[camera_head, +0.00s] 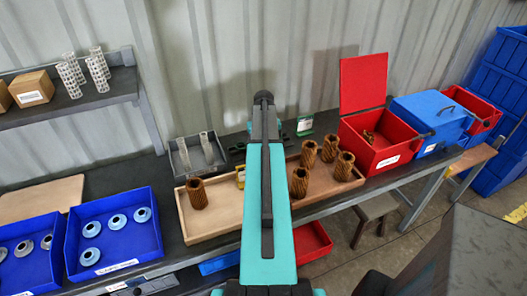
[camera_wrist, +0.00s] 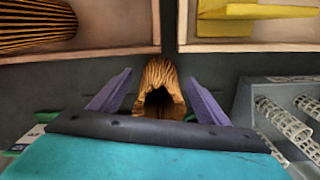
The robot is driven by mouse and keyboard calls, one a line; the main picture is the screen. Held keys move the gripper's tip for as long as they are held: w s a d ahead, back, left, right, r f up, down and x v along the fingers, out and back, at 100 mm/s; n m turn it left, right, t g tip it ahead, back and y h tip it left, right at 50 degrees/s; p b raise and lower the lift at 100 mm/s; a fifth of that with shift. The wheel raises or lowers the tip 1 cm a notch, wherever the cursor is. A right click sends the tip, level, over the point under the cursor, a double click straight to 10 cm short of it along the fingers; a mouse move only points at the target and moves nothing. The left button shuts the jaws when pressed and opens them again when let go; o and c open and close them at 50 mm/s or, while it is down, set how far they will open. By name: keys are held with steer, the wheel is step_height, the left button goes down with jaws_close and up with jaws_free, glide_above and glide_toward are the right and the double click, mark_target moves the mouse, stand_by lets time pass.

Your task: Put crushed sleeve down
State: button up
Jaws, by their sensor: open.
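A brown pleated sleeve (camera_wrist: 158,88) with a bent, dark open end is on the dark bench, between the fingers of my gripper (camera_wrist: 160,82) in the wrist view. The purple fingers are open, one on each side, with a visible gap to the sleeve. Whether the sleeve stands or lies I cannot tell. In the head view my arm hides the sleeve and the gripper. A red box (camera_head: 383,155) with its lid up stands at the right, with a brown piece (camera_head: 369,136) inside.
Wooden trays (camera_head: 221,222) hold upright pleated sleeves (camera_head: 299,182) and a yellow item (camera_wrist: 252,20). A grey tray (camera_wrist: 245,105) holds white mesh tubes (camera_wrist: 285,125). Blue bins (camera_head: 113,261) with discs stand at left. A closed blue box (camera_head: 425,112) is beside the red box.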

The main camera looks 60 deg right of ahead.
steer(key=shift+f, duration=0.3)
stand_by(0.4)
steer(key=c, duration=1.2)
steer(key=shift+r, duration=0.2)
steer(key=shift+c, duration=0.2)
step_height(320, 180, up, 10)
steer(key=b, duration=0.3)
steer(key=shift+f, duration=0.15)
